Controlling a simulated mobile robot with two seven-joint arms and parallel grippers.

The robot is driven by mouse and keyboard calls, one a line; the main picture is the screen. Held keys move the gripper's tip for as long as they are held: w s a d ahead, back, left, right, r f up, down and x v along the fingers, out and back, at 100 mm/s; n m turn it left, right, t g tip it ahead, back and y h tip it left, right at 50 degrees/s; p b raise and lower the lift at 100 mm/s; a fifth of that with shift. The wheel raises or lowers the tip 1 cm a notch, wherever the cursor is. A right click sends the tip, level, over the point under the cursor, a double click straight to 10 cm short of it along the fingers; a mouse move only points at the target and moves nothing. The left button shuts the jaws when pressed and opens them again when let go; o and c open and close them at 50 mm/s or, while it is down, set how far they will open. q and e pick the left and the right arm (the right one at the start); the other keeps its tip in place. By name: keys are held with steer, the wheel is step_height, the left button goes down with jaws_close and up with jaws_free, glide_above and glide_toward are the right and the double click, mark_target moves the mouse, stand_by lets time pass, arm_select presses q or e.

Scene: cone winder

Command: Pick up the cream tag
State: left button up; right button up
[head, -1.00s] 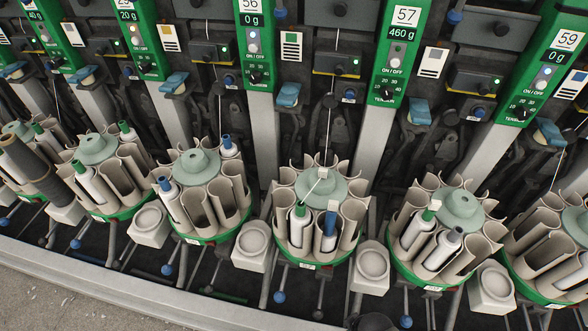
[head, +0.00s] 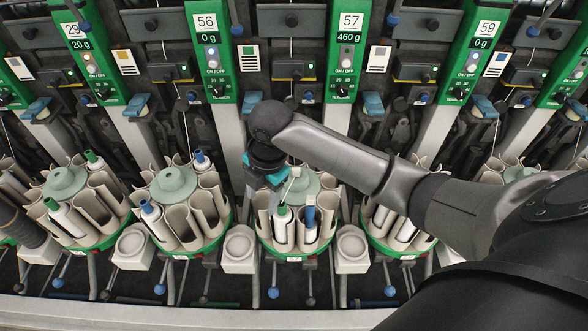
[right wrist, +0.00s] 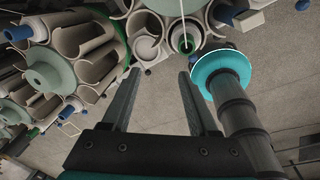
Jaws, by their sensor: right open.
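My left gripper is not in view.
A green-capped bobbin (head: 283,222) and a blue-capped bobbin (head: 310,224) stand in front pockets of the carousel. Pale cup holders (head: 239,250) stand between carousels. A thread (right wrist: 155,25) runs near the carousel in the right wrist view. More carousels flank it.

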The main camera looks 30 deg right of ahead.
steer(key=w+d+r+n+g+h, duration=0.1)
steer(key=w+d+r+n, duration=0.25)
steer(key=d+r, duration=0.3)
steer(key=w+d+r+n, duration=0.2)
steer(key=d+r+n, duration=0.25)
steer(key=r, duration=0.35)
steer(key=b, duration=0.1)
glide_above(296, 169)
steer(key=f, duration=1)
steer(key=shift+w+d+f, duration=0.1)
steer(key=shift+d+f, duration=0.1)
steer(key=shift+d, duration=0.05)
steer(key=f, duration=0.5)
steer(key=shift+a+f+b, duration=0.1)
steer(key=shift+a+b, duration=0.1)
steer(key=shift+b, duration=0.1)
steer(key=shift+m, duration=0.3)
steer(key=c, duration=0.9)
steer(key=shift+c, duration=0.2)
